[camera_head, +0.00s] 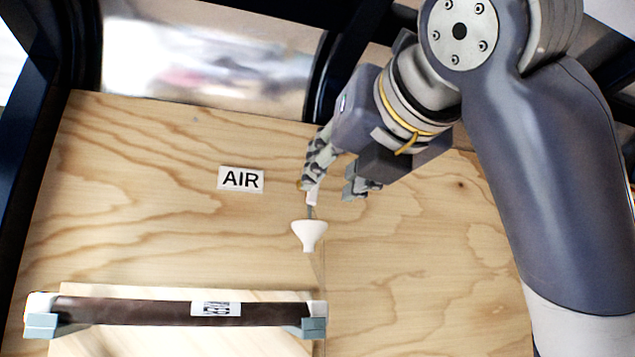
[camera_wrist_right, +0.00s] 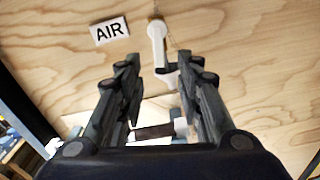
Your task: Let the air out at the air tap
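The white air tap (camera_head: 311,198) is on the plywood wall, right of and slightly below the AIR label (camera_head: 240,179). A thin stem runs down from it to a white funnel-shaped piece (camera_head: 309,232). My right gripper (camera_head: 327,190) is open, with its left finger partly in front of the tap's upper end. In the right wrist view the pale tap (camera_wrist_right: 157,42) shows beyond and between the spread fingertips (camera_wrist_right: 158,66). I cannot tell whether a finger touches it. The AIR label also shows in that view (camera_wrist_right: 110,31). My left gripper is not in view.
A dark brown bar (camera_head: 140,311) with a small label lies across the lower left, between two grey-blue end pieces (camera_head: 42,325). A dark frame (camera_head: 20,180) borders the left side. The plywood (camera_head: 130,220) around the AIR label is clear.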

